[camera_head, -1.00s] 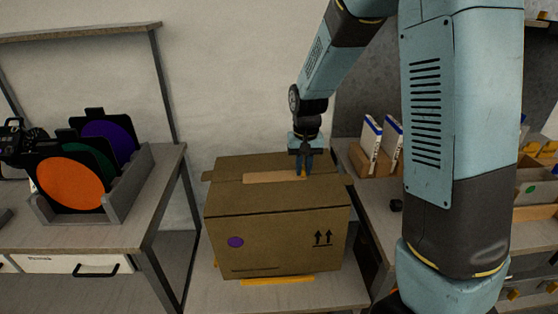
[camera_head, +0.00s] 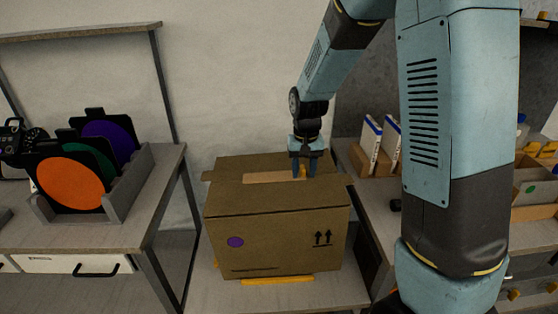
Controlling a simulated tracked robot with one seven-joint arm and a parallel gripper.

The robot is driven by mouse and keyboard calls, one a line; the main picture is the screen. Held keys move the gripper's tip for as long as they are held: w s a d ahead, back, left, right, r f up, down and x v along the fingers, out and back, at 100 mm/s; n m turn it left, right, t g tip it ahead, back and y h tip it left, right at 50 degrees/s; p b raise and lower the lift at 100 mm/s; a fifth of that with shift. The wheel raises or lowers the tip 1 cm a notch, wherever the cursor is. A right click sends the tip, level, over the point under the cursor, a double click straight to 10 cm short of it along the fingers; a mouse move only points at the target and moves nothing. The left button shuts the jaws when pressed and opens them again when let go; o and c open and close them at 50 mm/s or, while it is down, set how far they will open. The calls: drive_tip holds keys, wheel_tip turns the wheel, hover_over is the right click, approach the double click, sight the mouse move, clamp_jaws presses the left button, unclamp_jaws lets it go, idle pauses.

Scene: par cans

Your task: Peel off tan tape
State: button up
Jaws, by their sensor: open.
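The tan tape (camera_head: 270,178) is a pale strip along the top of a closed brown cardboard box (camera_head: 275,238). A small yellow piece (camera_head: 303,172) shows at the tape's right end, between my gripper's fingers. My gripper (camera_head: 304,175) points down over that right end, its blue fingers open and apart on either side of the yellow piece. I cannot tell whether the fingertips touch the box top. The tape lies flat along its visible length.
A grey rack (camera_head: 118,190) with orange, green and purple discs stands on the left table. White-and-blue boxes (camera_head: 371,140) stand on the right bench. A yellow strip (camera_head: 277,280) lies at the cardboard box's front base.

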drive_tip(key=shift+s+f, duration=0.2)
drive_tip(key=shift+w+a+r, duration=0.1)
drive_tip(key=shift+w+r, duration=0.05)
drive_tip(key=shift+r, duration=0.4)
wheel_tip(320, 180, up, 12)
drive_tip(key=s+d+r+t, duration=0.2)
drive_tip(key=s+d+r, duration=0.1)
drive_tip(key=s, duration=0.4)
drive_tip(key=s+d+r+t, duration=0.1)
drive_tip(key=s+d+r, duration=0.2)
drive_tip(key=s+d, duration=0.2)
drive_tip(key=s+d+r+t, duration=0.2)
drive_tip(key=s+d+r, duration=0.1)
drive_tip(key=s, duration=0.8)
drive_tip(key=shift+s+d+r+t, duration=0.25)
drive_tip(key=shift+d+r+t, duration=0.05)
drive_tip(key=shift+d, duration=0.2)
drive_tip(key=shift+s, duration=0.1)
